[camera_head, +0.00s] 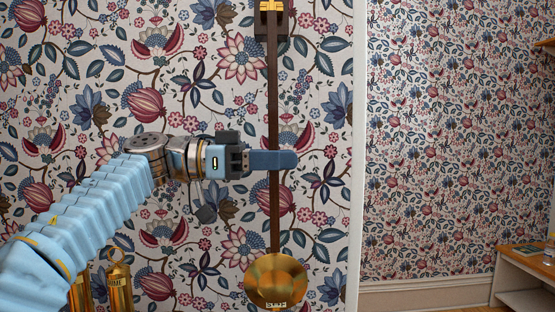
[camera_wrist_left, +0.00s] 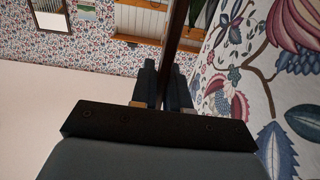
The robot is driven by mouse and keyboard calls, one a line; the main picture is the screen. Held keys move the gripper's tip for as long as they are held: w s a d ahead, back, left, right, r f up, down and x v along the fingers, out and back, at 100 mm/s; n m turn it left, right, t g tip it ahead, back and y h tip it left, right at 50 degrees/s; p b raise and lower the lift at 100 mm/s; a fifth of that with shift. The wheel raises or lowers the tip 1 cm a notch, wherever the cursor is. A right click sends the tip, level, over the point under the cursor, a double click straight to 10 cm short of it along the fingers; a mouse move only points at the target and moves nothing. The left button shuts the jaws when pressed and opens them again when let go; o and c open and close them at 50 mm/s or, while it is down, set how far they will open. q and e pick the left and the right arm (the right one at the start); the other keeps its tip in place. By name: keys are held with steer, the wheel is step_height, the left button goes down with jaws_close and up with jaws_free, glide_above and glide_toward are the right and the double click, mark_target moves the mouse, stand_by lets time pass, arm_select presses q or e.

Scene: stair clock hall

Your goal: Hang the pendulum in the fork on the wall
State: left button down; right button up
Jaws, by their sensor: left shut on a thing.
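The pendulum has a long dark rod (camera_head: 274,210) and a round brass bob (camera_head: 277,279) with a small label at its lower edge. It stands about upright in front of the flowered wall. My left gripper (camera_head: 276,160) comes in from the left and is shut on the rod about midway along it. The left wrist view shows the rod (camera_wrist_left: 177,35) between the two fingers (camera_wrist_left: 163,88). The brass fork (camera_head: 271,6) on a dark mount is at the top edge of the head view. The rod's top meets this area; I cannot tell whether it sits in the fork. My right gripper is out of view.
Brass cylinders (camera_head: 119,287) with a top loop and lettering stand at the lower left, partly behind my arm. A pale wall edge (camera_head: 356,150) runs right of the pendulum. A wooden-topped white bench (camera_head: 527,262) is at the far right.

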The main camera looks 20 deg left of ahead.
arm_select(q)
steer(key=shift+w+r, duration=0.1)
steer(key=shift+w, duration=0.05)
stand_by(0.3)
steer(key=shift+w+a, duration=0.2)
steer(key=shift+w, duration=0.1)
steer(key=shift+w+a, duration=0.1)
steer(key=shift+w, duration=0.1)
steer(key=shift+w+a, duration=0.25)
steer(key=shift+w, duration=0.35)
steer(key=shift+f, duration=0.6)
stand_by(0.4)
